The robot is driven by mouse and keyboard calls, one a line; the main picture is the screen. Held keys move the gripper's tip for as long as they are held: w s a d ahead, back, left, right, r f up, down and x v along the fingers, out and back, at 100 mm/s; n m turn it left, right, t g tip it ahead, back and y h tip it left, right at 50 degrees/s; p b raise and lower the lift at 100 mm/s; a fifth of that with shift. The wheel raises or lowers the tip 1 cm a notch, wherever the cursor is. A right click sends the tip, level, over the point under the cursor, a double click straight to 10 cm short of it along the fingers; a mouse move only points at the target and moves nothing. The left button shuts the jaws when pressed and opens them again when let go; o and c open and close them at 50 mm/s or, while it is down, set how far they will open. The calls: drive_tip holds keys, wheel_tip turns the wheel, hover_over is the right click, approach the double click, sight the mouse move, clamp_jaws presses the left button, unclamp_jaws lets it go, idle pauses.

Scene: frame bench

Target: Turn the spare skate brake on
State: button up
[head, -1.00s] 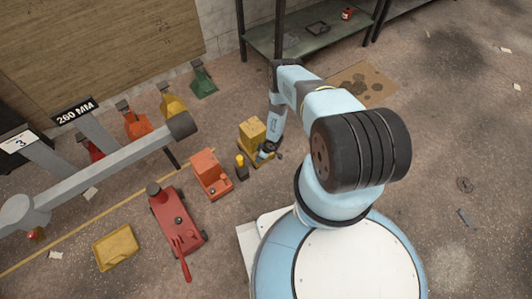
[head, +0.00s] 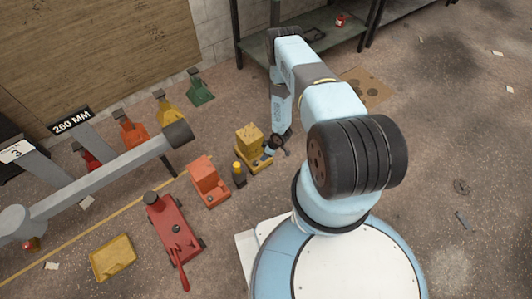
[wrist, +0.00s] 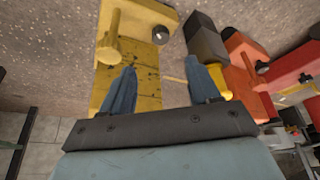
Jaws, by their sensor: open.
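A worn yellow skate (head: 249,137) stands on the floor left of my gripper (head: 274,146). An orange-red skate (head: 207,178) stands farther left. No label shows which is the spare. In the wrist view the yellow skate (wrist: 140,62) fills the upper left, with a stubby yellow lever (wrist: 113,38) and a dark round knob (wrist: 160,35). The orange-red skate (wrist: 250,62) is at the right. My gripper's two blue fingers (wrist: 163,88) are apart with nothing held. One finger overlaps the yellow skate's body in view; contact cannot be told.
A dark bottle with a yellow cap (head: 239,175) stands between the two skates. A red trolley jack (head: 172,228), a yellow tray (head: 113,258) and a grey beam (head: 105,171) lie to the left. A shelf (head: 315,45) stands behind. The floor at right is mostly clear.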

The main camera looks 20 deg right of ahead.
drive_tip(key=shift+s+d+r, duration=0.1)
drive_tip(key=shift+d+r, duration=0.05)
drive_tip(key=shift+r, duration=0.25)
